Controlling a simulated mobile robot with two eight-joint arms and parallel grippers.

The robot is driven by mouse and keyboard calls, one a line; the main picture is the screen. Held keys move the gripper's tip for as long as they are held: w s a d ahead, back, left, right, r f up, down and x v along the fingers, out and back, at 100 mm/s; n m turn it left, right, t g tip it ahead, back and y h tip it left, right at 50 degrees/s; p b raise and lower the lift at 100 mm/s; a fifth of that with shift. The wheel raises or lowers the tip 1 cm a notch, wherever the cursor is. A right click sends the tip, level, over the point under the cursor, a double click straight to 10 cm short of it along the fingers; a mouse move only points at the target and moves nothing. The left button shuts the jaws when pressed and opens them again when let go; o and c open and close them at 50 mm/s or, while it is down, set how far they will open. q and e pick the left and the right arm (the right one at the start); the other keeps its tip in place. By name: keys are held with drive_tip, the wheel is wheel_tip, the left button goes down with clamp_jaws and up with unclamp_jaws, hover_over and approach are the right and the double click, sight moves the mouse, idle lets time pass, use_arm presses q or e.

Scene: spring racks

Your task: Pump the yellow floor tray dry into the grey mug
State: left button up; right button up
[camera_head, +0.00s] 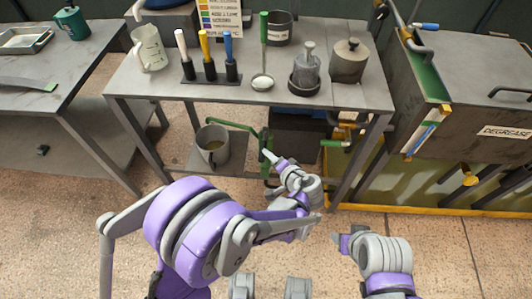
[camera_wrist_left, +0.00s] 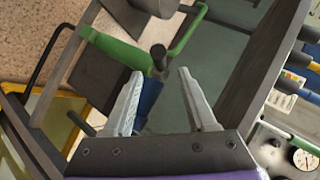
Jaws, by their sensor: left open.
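The grey mug (camera_head: 213,147) stands upright on the low shelf under the middle table, with some murky liquid showing inside. The yellow floor tray (camera_head: 470,212) lies under the degreaser unit at the right; its yellow rim and olive interior show. My left gripper (camera_head: 268,156) is in front of the low shelf, to the right of the mug. In the left wrist view, its two fingers (camera_wrist_left: 160,100) are apart, facing a green-handled part (camera_wrist_left: 115,48) with a dark knob and blue section. I cannot tell if they touch it. My right arm's end (camera_head: 340,240) is low at the right; its fingers are not clear.
The middle table (camera_head: 205,92) holds a jug (camera_head: 148,48), a rack of coloured-handled tools (camera_head: 210,72), a ladle (camera_head: 263,82), a bottle (camera_head: 306,70) and a lidded pot (camera_head: 349,60). Table legs flank the low shelf. The floor in front is clear.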

use_arm(q)
drive_tip(key=shift+v, duration=1.75)
